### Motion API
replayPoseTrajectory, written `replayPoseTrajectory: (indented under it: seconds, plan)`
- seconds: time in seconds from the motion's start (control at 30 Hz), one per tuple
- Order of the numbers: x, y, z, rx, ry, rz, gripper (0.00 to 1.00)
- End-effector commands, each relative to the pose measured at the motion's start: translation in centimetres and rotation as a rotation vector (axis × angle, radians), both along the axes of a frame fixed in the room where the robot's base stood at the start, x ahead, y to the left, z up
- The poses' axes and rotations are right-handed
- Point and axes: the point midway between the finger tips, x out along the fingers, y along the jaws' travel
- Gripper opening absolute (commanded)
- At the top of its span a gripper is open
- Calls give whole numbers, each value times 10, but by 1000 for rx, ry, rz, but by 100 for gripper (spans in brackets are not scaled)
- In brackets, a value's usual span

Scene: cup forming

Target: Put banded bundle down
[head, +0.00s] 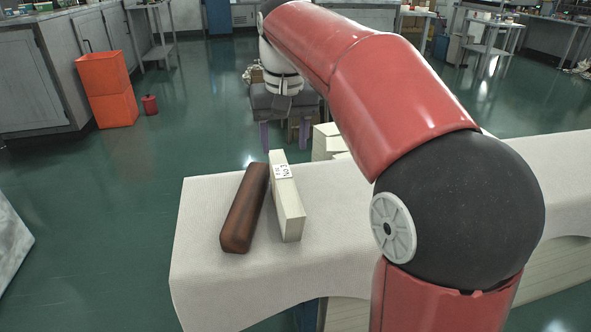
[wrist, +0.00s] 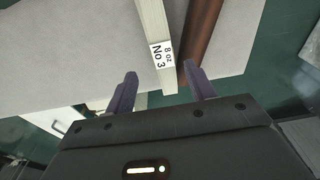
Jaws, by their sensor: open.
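The banded bundle (head: 288,205) is a long, narrow cream block with a white label near its far end. It rests on the pale cloth-covered table (head: 200,290). In the wrist view the label on the bundle (wrist: 151,25) reads "No 3, 8 oz". My gripper (head: 284,142) is open and empty at the far end of the bundle, its two purple fingers pointing down. In the wrist view, my gripper (wrist: 161,72) has one finger on each side of the bundle's end, with visible gaps. My arm hides part of the table.
A dark brown bar (head: 245,208) lies close beside the bundle on its left. More cream blocks (head: 328,140) show past the table's far edge, partly behind my arm. An orange bin (head: 108,90) stands on the green floor at the far left. The cloth's near left part is clear.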

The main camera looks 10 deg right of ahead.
Motion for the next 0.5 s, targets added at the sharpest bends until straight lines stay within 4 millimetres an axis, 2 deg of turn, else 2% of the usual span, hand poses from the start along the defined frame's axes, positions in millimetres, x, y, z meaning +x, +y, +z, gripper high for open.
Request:
replayPoseTrajectory:
  seconds: [0.13,0.23,0.37,0.5]
  plan:
    - [-5,-1,2,-1,-8,1,54]
    - [-24,-4,-1,-5,-36,5,54]
    - [-71,-12,-15,-10,-111,10,54]
    - [-130,-23,-48,-12,-209,18,54]
